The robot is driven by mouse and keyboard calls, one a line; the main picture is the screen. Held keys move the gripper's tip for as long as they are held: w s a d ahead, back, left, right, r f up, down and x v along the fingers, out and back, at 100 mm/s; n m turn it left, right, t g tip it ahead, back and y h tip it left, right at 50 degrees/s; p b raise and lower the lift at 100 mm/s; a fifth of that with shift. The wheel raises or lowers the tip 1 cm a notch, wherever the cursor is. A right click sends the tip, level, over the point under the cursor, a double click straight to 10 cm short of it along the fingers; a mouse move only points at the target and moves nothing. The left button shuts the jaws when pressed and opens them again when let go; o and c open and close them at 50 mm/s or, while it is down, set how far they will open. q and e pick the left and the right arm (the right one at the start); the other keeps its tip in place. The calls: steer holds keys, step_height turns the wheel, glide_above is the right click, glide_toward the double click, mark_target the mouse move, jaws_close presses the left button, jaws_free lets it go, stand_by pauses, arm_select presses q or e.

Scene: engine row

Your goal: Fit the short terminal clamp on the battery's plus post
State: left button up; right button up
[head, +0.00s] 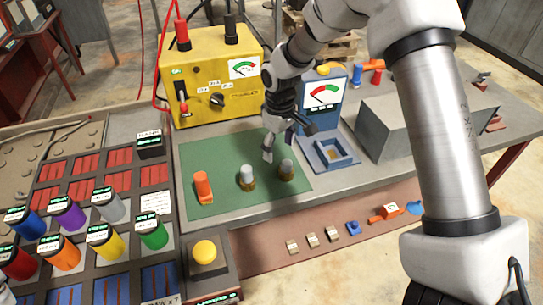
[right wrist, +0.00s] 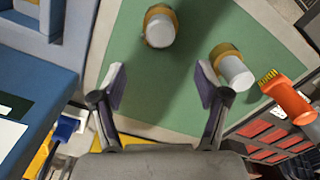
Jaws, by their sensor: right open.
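My right gripper (head: 284,143) is open and empty above the green mat (head: 228,153). It also shows in the right wrist view (right wrist: 160,88). Two grey cylinders with brass-coloured collars stand on the mat: a middle one (head: 247,175) and a right one (head: 287,168). In the right wrist view, the right cylinder (right wrist: 160,28) is beyond the gap between the open fingers, apart from them; the middle cylinder (right wrist: 236,70) is to its right.
A yellow meter box (head: 215,80) with red and black plugs stands behind the mat. A blue meter (head: 322,95) and blue tray (head: 318,157) are to the right, beside a grey block (head: 405,125). Coloured cylinders (head: 110,204) and a yellow button (head: 204,251) are at front left.

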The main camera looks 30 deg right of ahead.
mark_target(288, 163)
steer(key=s, duration=0.1)
steer(key=s+f, duration=0.1)
steer(key=s, duration=0.1)
steer(key=shift+s+d+f+p, duration=0.2)
steer(key=shift+s+f+p, duration=0.15)
steer(key=shift+s, duration=0.05)
steer(key=f, duration=0.3)
steer(key=w+f, duration=0.1)
steer(key=f, duration=0.1)
steer(key=shift+w+d+p, duration=0.1)
steer(key=shift+d+p, duration=0.15)
steer(key=shift+p, duration=0.05)
steer(key=shift+r, duration=0.15)
steer(key=shift+s+r, duration=0.1)
steer(key=shift+s, duration=0.25)
steer(key=c, duration=0.3)
arm_select(q)
steer(key=shift+s+r, duration=0.95)
steer(key=shift+s, duration=0.15)
arm_select(e)
steer(key=c, duration=1.1)
